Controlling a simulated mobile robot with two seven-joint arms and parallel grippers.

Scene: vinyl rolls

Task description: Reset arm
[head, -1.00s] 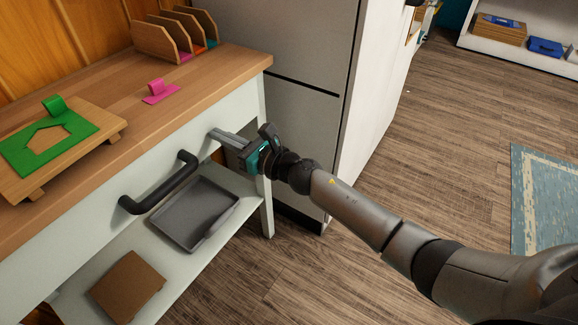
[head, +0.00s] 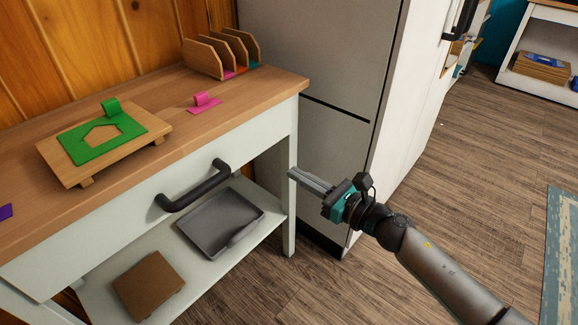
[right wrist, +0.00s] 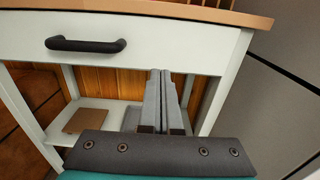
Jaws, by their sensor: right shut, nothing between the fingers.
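My right gripper (head: 296,176) is shut and empty. In the head view it is in the air beside the right front leg of the white table, with its arm coming in from the lower right. In the right wrist view the two fingers (right wrist: 160,76) lie together, pointing toward the table below its drawer front. The black drawer handle (head: 194,186) is left of the gripper and apart from it. It also shows in the right wrist view (right wrist: 85,45). My left gripper is not in view.
The wooden tabletop (head: 215,118) bears a green cut-out sheet (head: 82,146) on a wooden stand, a pink piece (head: 204,103) and a wooden rack (head: 205,58). A grey tray (head: 225,220) and brown board (head: 148,284) lie on the lower shelf.

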